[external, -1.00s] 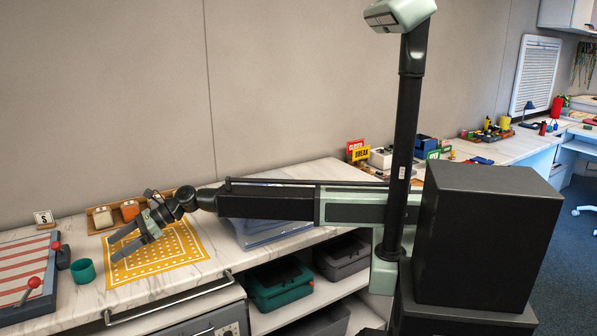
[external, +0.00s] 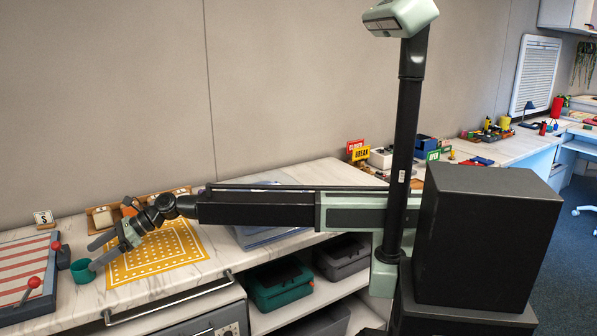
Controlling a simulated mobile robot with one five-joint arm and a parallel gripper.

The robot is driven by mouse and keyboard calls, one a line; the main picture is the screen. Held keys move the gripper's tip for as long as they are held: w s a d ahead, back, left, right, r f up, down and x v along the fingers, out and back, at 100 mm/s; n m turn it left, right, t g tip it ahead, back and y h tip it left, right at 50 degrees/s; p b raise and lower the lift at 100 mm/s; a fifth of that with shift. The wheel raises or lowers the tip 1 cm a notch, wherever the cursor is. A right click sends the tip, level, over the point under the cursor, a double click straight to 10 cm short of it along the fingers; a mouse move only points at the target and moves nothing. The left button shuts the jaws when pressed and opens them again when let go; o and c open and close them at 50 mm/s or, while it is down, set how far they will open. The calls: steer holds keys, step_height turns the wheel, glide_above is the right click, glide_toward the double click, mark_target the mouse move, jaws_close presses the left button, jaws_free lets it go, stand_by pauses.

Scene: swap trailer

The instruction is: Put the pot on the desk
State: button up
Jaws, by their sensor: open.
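A small teal pot (external: 82,272) stands upright on the marble-topped counter (external: 190,288), between the red-striped board and the yellow mat. My gripper (external: 91,257) is open and points left and down, its fingertips at the pot. The lower finger overlaps the pot's right side in the picture. I cannot tell whether it touches the pot or is only in front of it. Nothing is held between the fingers. At the far right stands a light-blue desk (external: 568,149).
A red-striped board (external: 22,262) with red-knobbed levers lies left of the pot. A yellow dotted mat (external: 160,261) lies under my wrist. Wooden trays (external: 102,222) stand along the wall. Blue folders (external: 262,237) lie under my arm.

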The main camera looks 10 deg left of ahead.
mark_target(86, 262)
steer(key=b+x, duration=0.1)
steer(key=x, duration=0.3)
steer(key=shift+f, duration=0.15)
steer(key=c, duration=1.6)
steer(key=shift+r+p, duration=0.65)
steer(key=shift+r, duration=0.1)
steer(key=r+p, duration=0.1)
steer(key=d+r+p, duration=0.1)
steer(key=shift+r+p, duration=0.35)
steer(key=w+d+r, duration=0.1)
steer(key=w+d, duration=0.3)
steer(key=d, duration=1.1)
steer(key=r+p, duration=0.6)
steer(key=p, duration=0.1)
steer(key=shift+w+a+r, duration=0.2)
steer(key=shift+a, duration=0.05)
